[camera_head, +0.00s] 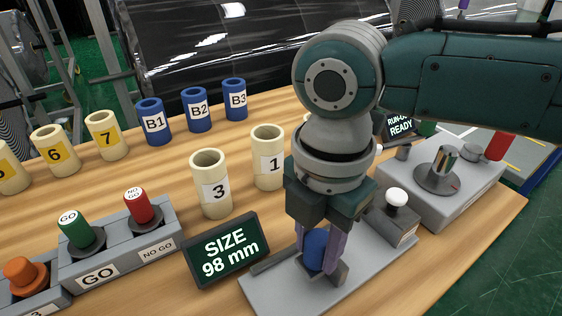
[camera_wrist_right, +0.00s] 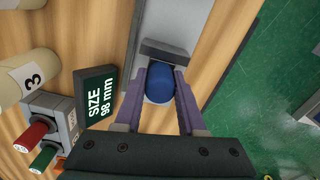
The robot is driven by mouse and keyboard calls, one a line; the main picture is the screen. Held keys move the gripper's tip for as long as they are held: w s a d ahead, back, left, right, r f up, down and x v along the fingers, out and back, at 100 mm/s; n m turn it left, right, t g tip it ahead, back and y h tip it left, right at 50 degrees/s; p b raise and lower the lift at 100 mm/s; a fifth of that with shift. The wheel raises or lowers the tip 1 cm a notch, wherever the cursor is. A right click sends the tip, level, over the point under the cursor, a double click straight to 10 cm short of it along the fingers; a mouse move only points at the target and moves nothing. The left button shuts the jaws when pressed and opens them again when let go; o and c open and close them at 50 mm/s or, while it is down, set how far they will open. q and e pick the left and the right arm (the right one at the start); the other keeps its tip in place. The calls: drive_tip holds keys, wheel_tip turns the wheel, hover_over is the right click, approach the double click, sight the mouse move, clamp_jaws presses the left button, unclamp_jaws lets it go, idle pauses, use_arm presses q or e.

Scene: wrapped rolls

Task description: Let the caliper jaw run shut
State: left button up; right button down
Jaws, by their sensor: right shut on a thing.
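The caliper is a grey bed (camera_head: 272,292) at the front right of the table. A dark block with a white knob (camera_head: 397,197) sits at its right end, apart from the blue roll. A blue roll (camera_head: 316,243) is over the left part of the bed. My right gripper (camera_head: 316,262) points down and is shut on this roll. In the right wrist view the roll (camera_wrist_right: 160,84) shows between both purple fingers, close to a dark jaw block (camera_wrist_right: 165,49). Whether the roll touches that block or the bed is unclear. My left gripper is out of view.
A sign (camera_head: 226,250) reads SIZE 98 mm. The GO / NO GO stand (camera_head: 118,255) holds green and red gauges. Cream rolls 3 (camera_head: 211,184) and 1 (camera_head: 268,158) stand behind. Blue rolls B1 to B3 (camera_head: 196,110) stand farther back. A grey knob box (camera_head: 455,195) is right.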

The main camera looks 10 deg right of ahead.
idle(0.7)
drive_tip(key=shift+w+d+p, duration=0.2)
drive_tip(key=shift+d, duration=0.3)
drive_tip(key=shift+w+d+p, duration=0.15)
drive_tip(key=shift+d+p, duration=0.05)
drive_tip(key=shift+d, duration=0.3)
drive_tip(key=shift+w, duration=0.1)
drive_tip(key=c, duration=0.5)
unclamp_jaws()
wheel_tip(320, 180, up, 10)
drive_tip(key=shift+p, duration=0.45)
